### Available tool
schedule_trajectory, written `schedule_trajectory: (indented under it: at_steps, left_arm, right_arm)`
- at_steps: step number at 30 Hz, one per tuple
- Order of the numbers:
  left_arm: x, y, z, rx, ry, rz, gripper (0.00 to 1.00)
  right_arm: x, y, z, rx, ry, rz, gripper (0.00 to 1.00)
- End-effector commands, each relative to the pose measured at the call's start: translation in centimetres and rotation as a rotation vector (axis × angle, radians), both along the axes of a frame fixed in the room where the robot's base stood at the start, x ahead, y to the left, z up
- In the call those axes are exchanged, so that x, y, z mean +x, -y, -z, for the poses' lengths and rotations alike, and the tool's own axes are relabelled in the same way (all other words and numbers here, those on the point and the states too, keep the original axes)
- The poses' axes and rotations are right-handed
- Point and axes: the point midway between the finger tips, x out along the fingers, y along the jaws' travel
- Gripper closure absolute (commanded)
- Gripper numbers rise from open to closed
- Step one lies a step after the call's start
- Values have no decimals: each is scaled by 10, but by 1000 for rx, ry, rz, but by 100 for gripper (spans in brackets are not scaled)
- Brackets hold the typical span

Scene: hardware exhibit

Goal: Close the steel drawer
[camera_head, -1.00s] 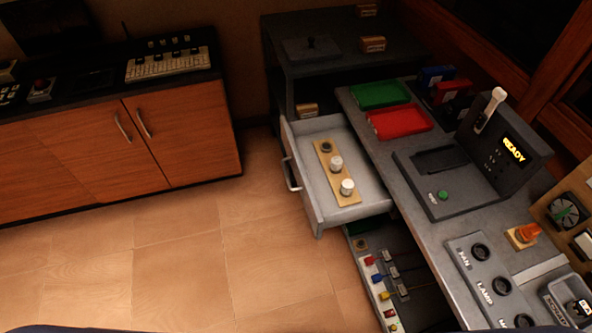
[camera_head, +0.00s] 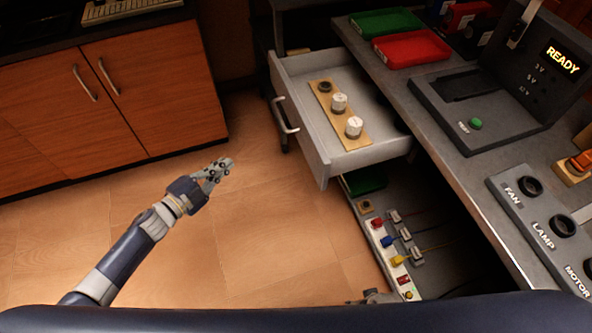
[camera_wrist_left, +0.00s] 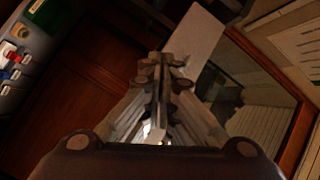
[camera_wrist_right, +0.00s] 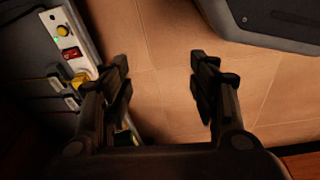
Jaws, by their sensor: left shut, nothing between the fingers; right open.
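The steel drawer (camera_head: 322,166) stands pulled out from under the grey counter, over the tiled floor. Its bar handle (camera_head: 286,114) is on the front panel, facing left. Inside lies a wooden strip (camera_head: 351,134) with two white knobs and a dark ring. My left gripper (camera_head: 222,166) is shut and empty, left of and below the drawer handle in the head view, apart from it. Its closed fingers also show in the left wrist view (camera_wrist_left: 164,68). My right gripper (camera_wrist_right: 158,70) is open and empty over the floor in the right wrist view.
Below the drawer is a lower shelf with a power strip (camera_head: 391,250) and coloured plugs. The counter (camera_head: 436,141) holds a red tray (camera_head: 412,48), a green tray (camera_head: 386,22) and a READY device (camera_head: 490,115). A wooden cabinet (camera_head: 150,90) stands left; floor between is clear.

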Motion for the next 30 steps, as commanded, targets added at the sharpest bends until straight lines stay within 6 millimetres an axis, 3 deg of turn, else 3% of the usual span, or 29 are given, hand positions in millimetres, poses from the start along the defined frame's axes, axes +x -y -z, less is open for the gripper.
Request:
schedule_trajectory:
  at_steps: [1, 6, 14, 20, 30]
  left_arm:
    - [1, 15, -3, 36, 99, 100, 100]
    - [-25, 57, -41, 138, 347, 390, 100]
    - [-59, 81, -59, 214, 499, 596, 100]
    - [-55, 100, -63, 213, 507, 605, 100]
    - [-32, 168, -63, 211, 506, 602, 100]
  right_arm:
    - [10, -1, 16, 2, 13, 2, 45]
    - [28, -4, 11, 4, 33, 6, 45]
    - [37, -5, -3, 5, 45, 9, 45]
    - [37, -5, -5, 5, 44, 9, 45]
    - [36, -5, -1, 5, 43, 8, 45]
